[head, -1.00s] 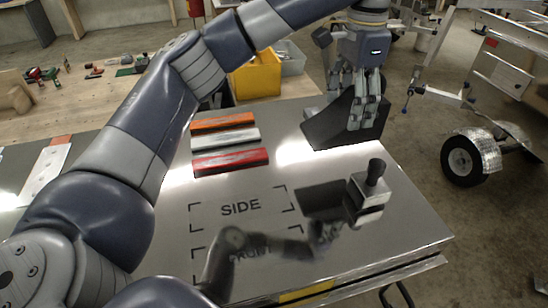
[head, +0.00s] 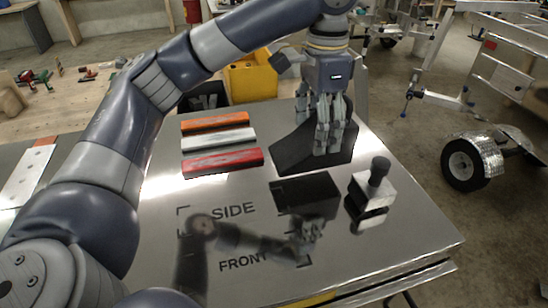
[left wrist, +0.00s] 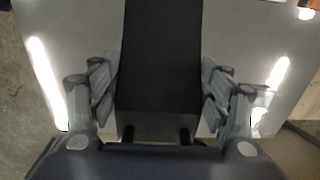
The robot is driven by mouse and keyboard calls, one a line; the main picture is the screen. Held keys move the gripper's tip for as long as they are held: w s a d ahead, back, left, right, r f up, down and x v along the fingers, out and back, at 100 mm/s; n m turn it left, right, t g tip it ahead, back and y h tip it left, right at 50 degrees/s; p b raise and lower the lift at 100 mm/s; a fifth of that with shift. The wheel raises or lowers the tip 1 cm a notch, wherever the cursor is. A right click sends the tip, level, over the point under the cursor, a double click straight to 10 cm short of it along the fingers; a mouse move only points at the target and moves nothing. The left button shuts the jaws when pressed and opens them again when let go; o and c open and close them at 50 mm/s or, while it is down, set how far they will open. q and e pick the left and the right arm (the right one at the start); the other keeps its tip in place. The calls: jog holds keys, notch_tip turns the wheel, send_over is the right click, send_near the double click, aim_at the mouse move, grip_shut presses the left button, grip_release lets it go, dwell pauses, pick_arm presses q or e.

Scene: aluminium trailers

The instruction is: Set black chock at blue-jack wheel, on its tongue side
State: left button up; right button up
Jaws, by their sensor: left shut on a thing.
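My left gripper (head: 328,135) is shut on the black chock (head: 285,148), with its fingers on both sides of it. In the left wrist view the dark chock (left wrist: 160,70) runs between the finger pairs. The chock is over the shiny metal table top, and a dark reflection below it suggests a gap. A trailer wheel (head: 463,164) under a silver fender stands on the floor at the right, apart from the chock. Small blue parts (head: 410,94) show on the trailer frame near it; which is the jack is hard to tell. My right gripper is not in view.
Orange, white and red bars (head: 220,140) lie on the metal table (head: 400,240). A metal block with a black knob (head: 374,183) stands at its right side. A yellow bin (head: 252,78) is behind. Bare floor lies between table and wheel.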

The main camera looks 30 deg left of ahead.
aim_at(281, 161)
pick_arm(q)
jog(key=s+a, duration=0.1)
jog(key=s, duration=0.1)
jog(key=s+a, duration=0.1)
jog(key=s, duration=0.1)
jog(key=s+a, duration=0.1)
jog(key=s, duration=0.1)
jog(key=shift+s+a+f+p, duration=0.25)
jog(key=shift+s+f+p, duration=0.1)
jog(key=shift+f, duration=0.05)
jog(key=shift+s+a, duration=0.15)
jog(key=shift+s, duration=0.3)
notch_tip(281, 161, down, 4)
jog(key=shift+s+a+r+p, duration=0.1)
jog(key=shift+a+r+p, duration=0.1)
jog(key=shift+p, duration=0.15)
jog(key=shift+d, duration=0.1)
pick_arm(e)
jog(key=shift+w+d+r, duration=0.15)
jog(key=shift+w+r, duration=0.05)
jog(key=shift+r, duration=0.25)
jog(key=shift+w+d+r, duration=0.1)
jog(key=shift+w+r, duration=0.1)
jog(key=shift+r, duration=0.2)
pick_arm(q)
jog(key=shift+f, duration=0.1)
jog(key=o, duration=1.5)
jog(key=shift+o, duration=0.2)
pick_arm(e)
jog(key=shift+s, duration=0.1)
